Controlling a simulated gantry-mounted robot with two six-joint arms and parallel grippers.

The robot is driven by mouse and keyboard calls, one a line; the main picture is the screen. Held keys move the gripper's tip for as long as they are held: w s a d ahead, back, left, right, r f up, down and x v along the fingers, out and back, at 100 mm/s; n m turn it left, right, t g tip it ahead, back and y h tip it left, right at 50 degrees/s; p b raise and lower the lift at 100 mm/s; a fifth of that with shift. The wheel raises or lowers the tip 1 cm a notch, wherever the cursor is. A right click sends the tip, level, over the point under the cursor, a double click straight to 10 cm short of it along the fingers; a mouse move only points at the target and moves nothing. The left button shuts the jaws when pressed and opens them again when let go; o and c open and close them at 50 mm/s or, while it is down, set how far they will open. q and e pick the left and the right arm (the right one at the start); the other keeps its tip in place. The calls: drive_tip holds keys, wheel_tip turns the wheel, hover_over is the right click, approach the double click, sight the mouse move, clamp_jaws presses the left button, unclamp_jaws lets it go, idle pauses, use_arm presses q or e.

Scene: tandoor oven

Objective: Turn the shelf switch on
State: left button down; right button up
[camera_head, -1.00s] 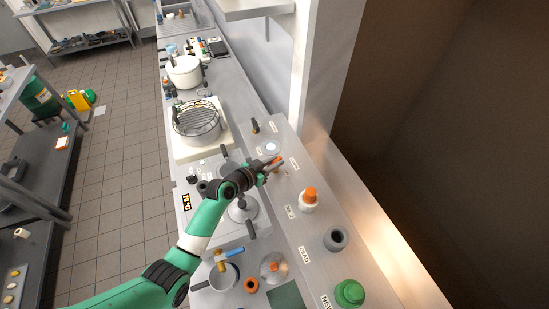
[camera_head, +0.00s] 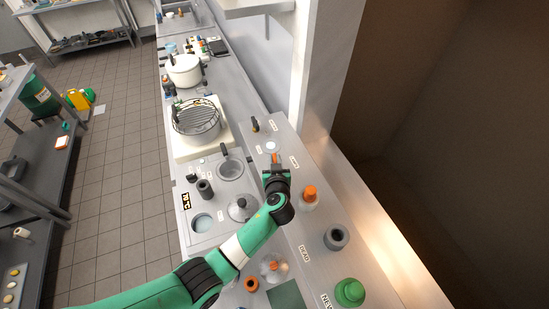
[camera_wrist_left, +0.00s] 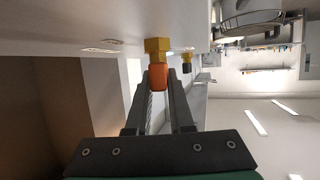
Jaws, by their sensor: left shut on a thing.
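The switch (camera_wrist_left: 157,77) has an orange grip on a yellow brass-coloured base fixed to the steel shelf. In the head view it is mostly hidden by my left gripper (camera_head: 275,165). In the left wrist view the two fingers of my left gripper (camera_wrist_left: 157,80) are on either side of the orange grip and shut on it. A second brass fitting with a dark grip (camera_wrist_left: 187,64) is farther off; a dark-handled fitting (camera_head: 255,125) stands at the shelf's far end in the head view. My right gripper is not in view.
On the shelf nearer me stand an orange-topped white piece (camera_head: 309,196), a grey ring-shaped piece (camera_head: 337,238) and a green knob (camera_head: 349,293). A lidded pan (camera_head: 242,207) lies left of my arm. A round rack (camera_head: 197,119) is farther back.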

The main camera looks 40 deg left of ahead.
use_arm(q)
drive_tip(key=shift+n+g+p, duration=0.4)
drive_tip(key=shift+p, duration=0.2)
drive_tip(key=shift+f+y, duration=0.15)
drive_tip(key=shift+y, duration=0.15)
drive_tip(key=shift+f, duration=0.1)
drive_tip(key=c, duration=1)
unclamp_jaws()
drive_tip(key=shift+o, duration=1)
